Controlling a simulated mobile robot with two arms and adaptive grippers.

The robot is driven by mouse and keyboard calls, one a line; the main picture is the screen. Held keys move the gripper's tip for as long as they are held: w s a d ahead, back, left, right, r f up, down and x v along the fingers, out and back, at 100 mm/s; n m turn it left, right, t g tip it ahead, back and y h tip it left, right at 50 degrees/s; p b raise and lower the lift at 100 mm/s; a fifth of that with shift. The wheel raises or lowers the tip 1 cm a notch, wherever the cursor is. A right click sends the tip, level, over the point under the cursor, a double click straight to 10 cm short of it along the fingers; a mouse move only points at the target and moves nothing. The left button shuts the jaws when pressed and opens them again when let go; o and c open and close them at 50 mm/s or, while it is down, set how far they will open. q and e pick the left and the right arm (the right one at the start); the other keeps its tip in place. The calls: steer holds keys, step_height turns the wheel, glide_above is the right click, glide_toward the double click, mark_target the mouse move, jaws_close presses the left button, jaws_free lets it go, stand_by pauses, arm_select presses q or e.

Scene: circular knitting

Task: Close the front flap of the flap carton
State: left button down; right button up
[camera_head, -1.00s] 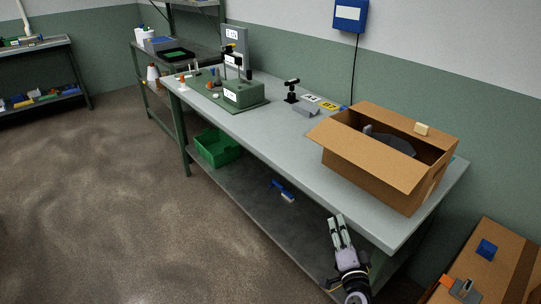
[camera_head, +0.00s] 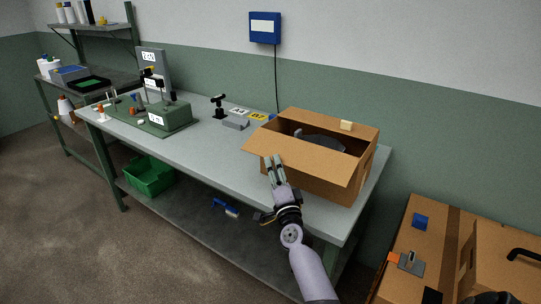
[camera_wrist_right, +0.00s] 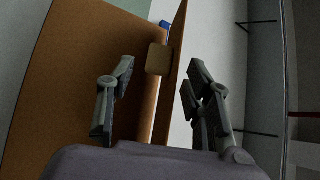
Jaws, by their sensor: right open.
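The flap carton (camera_head: 330,185) is a brown cardboard box on the right part of the workbench, with its top partly open and a dark grey object (camera_head: 318,137) inside. Its front flap (camera_head: 305,153) slopes outward over the front wall. My right gripper (camera_head: 273,162) is at the flap's left front part, its fingers overlapping the flap in the head view. In the right wrist view the gripper (camera_wrist_right: 158,82) is open, with cardboard (camera_wrist_right: 70,75) beside and behind the fingers. I cannot tell whether they touch it. My left gripper is out of view.
A small tan block (camera_head: 346,125) shows at the carton's back edge. A larger cardboard surface (camera_head: 400,240) with a blue item (camera_head: 420,221) is at lower right.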

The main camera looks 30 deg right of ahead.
mark_target(271, 157)
steer(key=x, duration=0.5)
steer(key=shift+w+d, duration=0.2)
steer(key=shift+w, duration=0.15)
steer(key=shift+c, duration=0.3)
steer(key=shift+a, duration=0.1)
jaws_close()
steer(key=shift+f, duration=0.1)
